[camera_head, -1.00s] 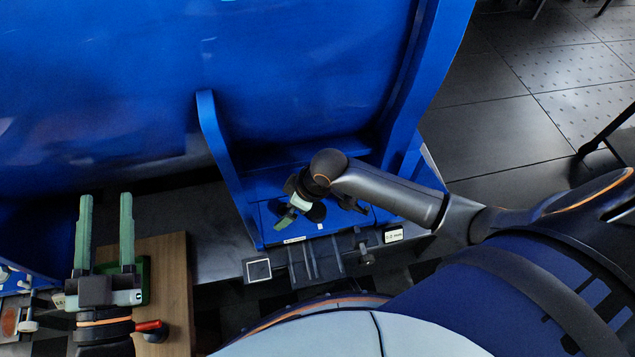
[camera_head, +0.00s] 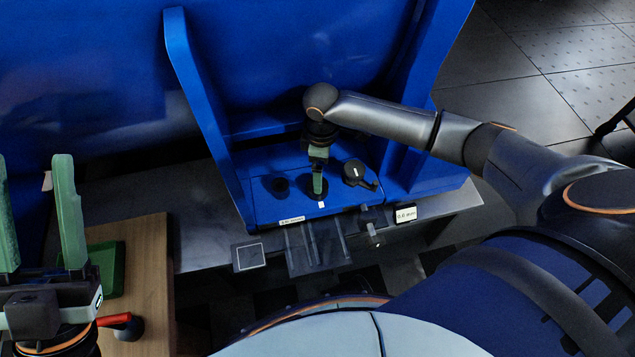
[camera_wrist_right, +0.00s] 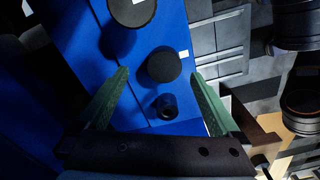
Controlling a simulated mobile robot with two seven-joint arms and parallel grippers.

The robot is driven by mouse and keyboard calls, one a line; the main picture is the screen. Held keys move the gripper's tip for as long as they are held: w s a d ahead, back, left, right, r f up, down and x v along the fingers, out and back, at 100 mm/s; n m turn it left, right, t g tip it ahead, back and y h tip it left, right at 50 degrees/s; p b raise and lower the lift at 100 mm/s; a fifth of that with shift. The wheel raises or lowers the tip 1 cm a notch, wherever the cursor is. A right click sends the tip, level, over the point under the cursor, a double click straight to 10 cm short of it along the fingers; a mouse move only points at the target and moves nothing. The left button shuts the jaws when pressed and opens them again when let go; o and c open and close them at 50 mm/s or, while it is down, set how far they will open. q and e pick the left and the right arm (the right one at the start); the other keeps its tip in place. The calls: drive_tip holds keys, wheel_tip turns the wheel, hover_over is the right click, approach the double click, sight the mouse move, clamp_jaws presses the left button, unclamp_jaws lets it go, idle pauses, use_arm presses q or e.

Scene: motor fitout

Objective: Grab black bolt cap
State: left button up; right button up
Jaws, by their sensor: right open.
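A round black cap (camera_wrist_right: 163,64) lies on the blue machine foot between my right gripper's open fingertips in the right wrist view. In the head view this cap (camera_head: 317,196) is partly hidden behind the fingers. My right gripper (camera_wrist_right: 160,76) is open, pointing down over the foot; contact cannot be told. It also shows in the head view (camera_head: 317,180). A smaller black piece with a round recess (camera_wrist_right: 166,106) sits beside the cap, and in the head view it is left of the fingers (camera_head: 281,186). My left gripper (camera_head: 32,162) is open and empty at far left.
A larger black piece with a white label (camera_head: 357,173) lies right of the fingers. Blue upright ribs (camera_head: 205,110) flank the foot. A grey tray with dividers (camera_head: 310,248) and a small display (camera_head: 405,214) are in front. A wooden board (camera_head: 150,260) carries a green block (camera_head: 106,268).

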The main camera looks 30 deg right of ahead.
sight(310, 188)
drive_tip(key=f+b, duration=0.1)
drive_tip(key=f, duration=0.1)
drive_tip(key=f+b, duration=0.1)
drive_tip(key=f, duration=0.1)
drive_tip(key=a+f+b, duration=0.1)
drive_tip(key=f, duration=0.1)
drive_tip(key=shift+s+b, duration=0.1)
drive_tip(key=shift+b, duration=0.2)
drive_tip(key=shift+r, duration=0.15)
drive_tip(key=c, duration=1.3)
drive_tip(key=shift+r, duration=0.15)
drive_tip(key=shift+c, duration=0.2)
